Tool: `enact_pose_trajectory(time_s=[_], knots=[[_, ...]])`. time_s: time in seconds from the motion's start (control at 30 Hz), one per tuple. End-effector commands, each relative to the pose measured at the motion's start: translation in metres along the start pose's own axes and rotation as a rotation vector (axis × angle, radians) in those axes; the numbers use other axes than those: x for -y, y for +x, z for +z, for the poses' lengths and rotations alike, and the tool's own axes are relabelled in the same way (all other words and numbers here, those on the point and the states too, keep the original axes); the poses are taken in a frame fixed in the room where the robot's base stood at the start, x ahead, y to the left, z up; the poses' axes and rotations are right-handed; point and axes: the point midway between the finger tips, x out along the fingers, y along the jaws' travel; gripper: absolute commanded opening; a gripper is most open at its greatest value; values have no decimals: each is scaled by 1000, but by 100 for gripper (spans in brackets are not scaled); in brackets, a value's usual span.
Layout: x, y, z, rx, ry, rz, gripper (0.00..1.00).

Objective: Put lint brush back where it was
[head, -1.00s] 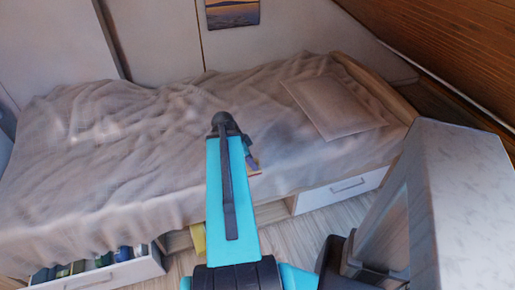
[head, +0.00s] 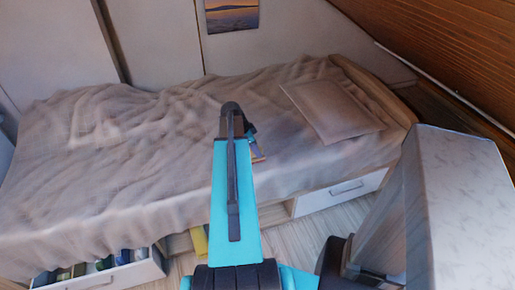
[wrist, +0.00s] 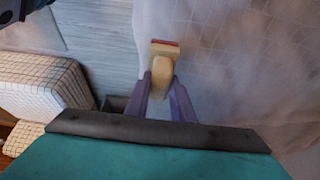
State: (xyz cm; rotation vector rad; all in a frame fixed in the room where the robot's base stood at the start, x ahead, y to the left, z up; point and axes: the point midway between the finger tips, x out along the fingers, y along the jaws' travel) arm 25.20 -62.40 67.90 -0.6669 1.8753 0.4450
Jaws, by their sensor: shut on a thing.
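The lint brush (wrist: 161,66) has a pale yellow handle and a tan head with a red edge. In the wrist view it sits between the two purple fingers of my gripper (wrist: 161,88), which is shut on its handle. In the head view my gripper (head: 254,146) is mostly hidden behind my arm, over the front side of the bed (head: 130,150). A small tan part of the brush (head: 258,159) shows there beside the arm.
An open drawer (head: 135,272) with several dark and coloured items stands under the bed at lower left. A closed white drawer (head: 340,190) is under the right end. A pillow (head: 330,108) lies on the bed. A pale block-like piece (head: 465,210) stands at right.

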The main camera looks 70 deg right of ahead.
Motion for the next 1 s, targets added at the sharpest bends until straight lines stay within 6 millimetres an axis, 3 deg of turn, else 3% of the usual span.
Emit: enact_pose_trajectory(time_s=[0.43, 1.0], knots=[[39, 11, -18, 0, -1, 0, 4], [41, 16, -17, 0, -2, 1, 4]])
